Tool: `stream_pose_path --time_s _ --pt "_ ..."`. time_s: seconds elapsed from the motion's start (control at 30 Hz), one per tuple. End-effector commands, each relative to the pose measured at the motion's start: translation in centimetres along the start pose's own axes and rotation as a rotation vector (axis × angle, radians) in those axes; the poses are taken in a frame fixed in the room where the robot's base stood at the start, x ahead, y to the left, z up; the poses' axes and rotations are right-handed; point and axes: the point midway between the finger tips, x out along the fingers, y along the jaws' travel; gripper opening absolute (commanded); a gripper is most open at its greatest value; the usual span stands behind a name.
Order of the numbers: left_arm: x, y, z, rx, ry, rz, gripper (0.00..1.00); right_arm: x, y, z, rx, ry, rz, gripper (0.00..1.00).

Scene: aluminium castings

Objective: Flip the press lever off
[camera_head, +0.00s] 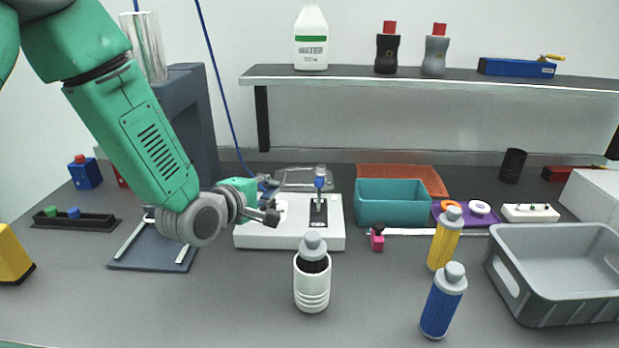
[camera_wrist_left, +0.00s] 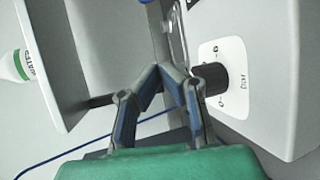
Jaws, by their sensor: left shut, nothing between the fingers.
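A white control box (camera_head: 290,238) stands on the bench in the middle of the head view. An upright lever with a blue part (camera_head: 319,184) rises from the black plate on its right half. My left gripper (camera_head: 270,214) is shut and empty over the left half of the box, left of the lever. In the left wrist view, the fingertips of the left gripper (camera_wrist_left: 170,70) are together beside a dark round knob (camera_wrist_left: 209,77) on a white marked label (camera_wrist_left: 232,84). Contact with the knob cannot be told. My right gripper is not in view.
A teal bin (camera_head: 390,204), a yellow bottle (camera_head: 444,240), a blue bottle (camera_head: 441,305) and a grey crate (camera_head: 560,290) stand to the right. A dark flat fixture (camera_head: 150,250) lies left.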

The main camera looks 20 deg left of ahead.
Motion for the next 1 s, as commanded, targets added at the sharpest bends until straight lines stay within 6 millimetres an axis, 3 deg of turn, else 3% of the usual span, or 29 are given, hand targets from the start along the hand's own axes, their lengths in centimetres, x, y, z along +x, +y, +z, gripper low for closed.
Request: stream_pose_path --time_s 0.37,0.47,0.87,1.0 --pt "0.7 -0.1 -0.2 0.000 -0.001 0.000 0.00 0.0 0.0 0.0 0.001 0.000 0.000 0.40" --pt "2.0 -0.1 -0.3 0.000 -0.002 0.000 0.00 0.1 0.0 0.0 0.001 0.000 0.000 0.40" --pt "10.3 -0.1 0.1 0.004 -0.003 0.000 0.00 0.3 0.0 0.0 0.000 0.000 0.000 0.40" --pt "9.2 0.0 2.2 0.004 -0.004 -0.001 0.00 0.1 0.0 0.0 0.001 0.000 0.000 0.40"
